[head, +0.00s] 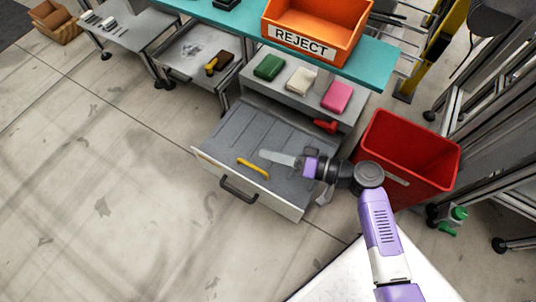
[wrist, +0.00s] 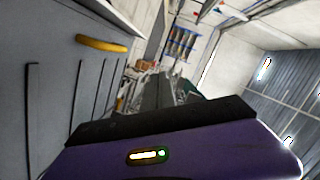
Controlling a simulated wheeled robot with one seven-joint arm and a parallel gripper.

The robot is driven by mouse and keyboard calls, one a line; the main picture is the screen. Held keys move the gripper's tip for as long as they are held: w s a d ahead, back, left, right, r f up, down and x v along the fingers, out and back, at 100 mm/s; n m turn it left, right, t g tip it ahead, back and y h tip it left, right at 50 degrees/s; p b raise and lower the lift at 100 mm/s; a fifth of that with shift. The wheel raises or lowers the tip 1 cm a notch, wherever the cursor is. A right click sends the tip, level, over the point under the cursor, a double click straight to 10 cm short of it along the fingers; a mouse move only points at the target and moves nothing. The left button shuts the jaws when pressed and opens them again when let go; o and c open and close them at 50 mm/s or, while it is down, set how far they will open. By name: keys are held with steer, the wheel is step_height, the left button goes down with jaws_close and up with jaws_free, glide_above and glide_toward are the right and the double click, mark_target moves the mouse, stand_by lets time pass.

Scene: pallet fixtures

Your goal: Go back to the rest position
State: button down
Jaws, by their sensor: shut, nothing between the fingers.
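My gripper (head: 265,155) reaches left from my arm over the open grey drawer (head: 215,135). Its pale grey fingers are shut and empty. In the wrist view the fingers of my gripper (wrist: 157,82) point away from the purple and black wrist body. A curved yellow piece (head: 252,168) lies by the drawer's front, just below the fingertips in the picture and apart from them. It also shows in the wrist view at upper left as a yellow bar (wrist: 101,43).
The drawer has a dark handle (head: 238,188). Green (head: 269,67), white (head: 300,79) and pink (head: 337,96) blocks sit on the shelf behind. An orange REJECT bin (head: 300,41) stands on the teal top. Floor at left is clear.

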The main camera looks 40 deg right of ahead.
steer(key=a+r+p+v, duration=0.1)
steer(key=p+v, duration=0.1)
steer(key=v, duration=0.6)
steer(key=shift+s, duration=0.25)
